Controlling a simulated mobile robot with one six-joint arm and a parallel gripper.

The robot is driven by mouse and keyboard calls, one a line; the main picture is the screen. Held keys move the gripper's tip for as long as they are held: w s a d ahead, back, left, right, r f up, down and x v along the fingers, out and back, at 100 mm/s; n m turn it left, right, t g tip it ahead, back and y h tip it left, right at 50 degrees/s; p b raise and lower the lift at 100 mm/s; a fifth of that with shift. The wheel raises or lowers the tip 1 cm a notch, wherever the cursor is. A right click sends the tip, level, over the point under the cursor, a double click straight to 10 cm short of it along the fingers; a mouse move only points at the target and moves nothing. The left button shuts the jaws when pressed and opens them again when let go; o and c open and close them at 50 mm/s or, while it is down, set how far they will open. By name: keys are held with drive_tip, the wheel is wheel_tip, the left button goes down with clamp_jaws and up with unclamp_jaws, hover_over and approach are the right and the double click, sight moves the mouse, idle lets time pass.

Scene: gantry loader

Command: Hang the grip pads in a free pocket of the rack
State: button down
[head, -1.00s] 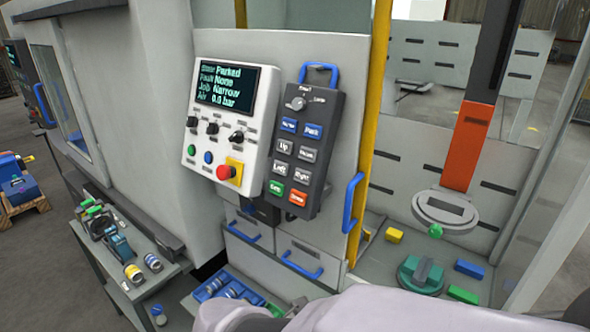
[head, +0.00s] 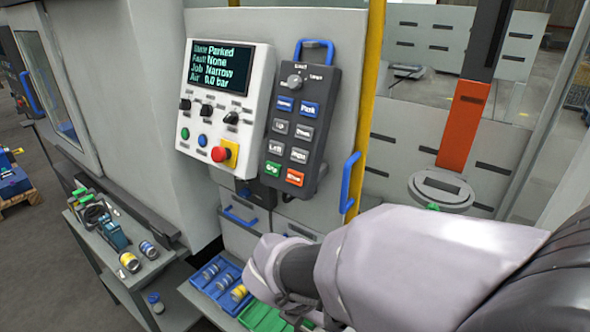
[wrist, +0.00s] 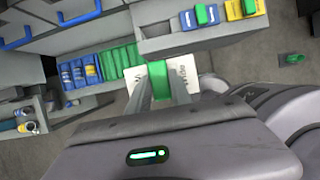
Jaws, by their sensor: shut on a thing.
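In the wrist view my gripper (wrist: 160,90) is shut on a green piece, which I take for the grip pads (wrist: 160,78). A white plate with dark lettering (wrist: 134,76) shows just beyond it on both sides; I cannot tell whether it belongs to the held piece. At the upper right a grey ledge (wrist: 195,41) carries blue and yellow pieces (wrist: 188,21) with green tops. I cannot tell whether this is the rack or which pockets are free. In the head view my forearm and wrist hide the gripper tips.
A blue tray (head: 200,290) with small cylinders and a green tray (head: 262,318) lie below the control panel (head: 222,100). Blue drawer handles (head: 240,217) and a blue door handle (head: 350,182) stick out. A side bench (head: 130,262) stands at left.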

drive_tip(key=w+d, duration=0.9)
drive_tip(key=w, duration=0.4)
drive_tip(key=shift+d+p, duration=0.25)
drive_tip(key=shift+p, duration=0.2)
drive_tip(key=shift+f, duration=0.5)
wheel_tip(320, 180, down, 8)
drive_tip(key=b, duration=0.5)
drive_tip(key=shift+r, duration=0.15)
idle(0.8)
idle(0.6)
drive_tip(key=shift+f+b, duration=1.85)
drive_tip(key=shift+f, duration=0.95)
drive_tip(key=shift+f, duration=0.1)
wheel_tip(320, 180, down, 4)
drive_tip(key=b, duration=0.2)
drive_tip(key=shift+b, duration=0.3)
